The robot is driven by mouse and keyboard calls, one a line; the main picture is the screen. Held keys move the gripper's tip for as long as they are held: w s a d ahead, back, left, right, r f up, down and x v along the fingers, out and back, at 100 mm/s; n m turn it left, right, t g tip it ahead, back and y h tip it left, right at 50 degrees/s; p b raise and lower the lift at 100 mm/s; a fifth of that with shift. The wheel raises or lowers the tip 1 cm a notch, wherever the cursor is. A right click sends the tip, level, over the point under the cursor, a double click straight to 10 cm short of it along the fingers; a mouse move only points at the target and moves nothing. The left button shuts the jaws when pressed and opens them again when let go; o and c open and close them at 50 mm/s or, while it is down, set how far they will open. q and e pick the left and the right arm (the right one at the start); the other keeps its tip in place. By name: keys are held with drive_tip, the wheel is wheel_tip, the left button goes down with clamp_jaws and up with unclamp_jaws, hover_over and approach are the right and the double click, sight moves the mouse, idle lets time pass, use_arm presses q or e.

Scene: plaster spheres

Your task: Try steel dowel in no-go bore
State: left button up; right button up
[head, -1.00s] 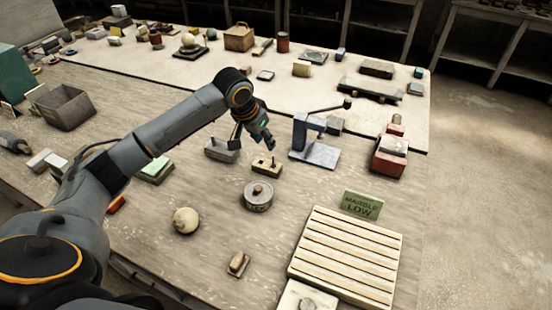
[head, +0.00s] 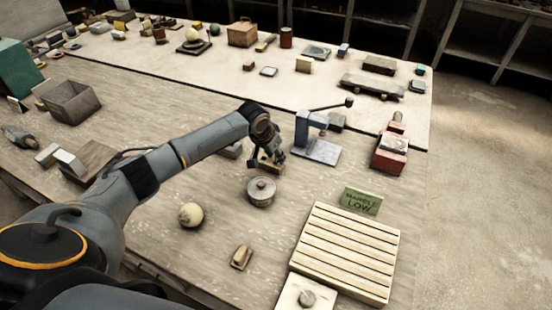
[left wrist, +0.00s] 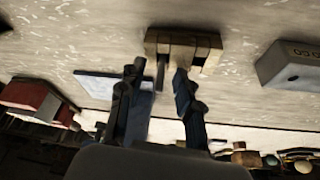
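A tan wooden block (head: 272,166) stands mid-table, partly hidden by my left gripper in the head view. In the left wrist view the block (left wrist: 205,42) is at the top centre, with a dark opening at its right part. A thin grey pin, seemingly the steel dowel (left wrist: 162,74), sticks out from the block's left part. My left gripper (head: 278,155) is at the block. In the left wrist view its two fingers (left wrist: 158,75) are spread, one on each side of the pin, with gaps visible. I cannot tell which bore is the no-go one. My right gripper is not in view.
A blue-grey press stand (head: 317,150) stands close behind and right of the block. A grey block (head: 231,151) is to the left, partly behind my arm. A round tin (head: 261,192), a pale sphere (head: 190,215) and a slatted rack (head: 345,252) are nearer.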

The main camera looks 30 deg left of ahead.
use_arm(q)
clamp_jaws()
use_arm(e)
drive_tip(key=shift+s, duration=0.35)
use_arm(q)
drive_tip(key=shift+r, duration=0.1)
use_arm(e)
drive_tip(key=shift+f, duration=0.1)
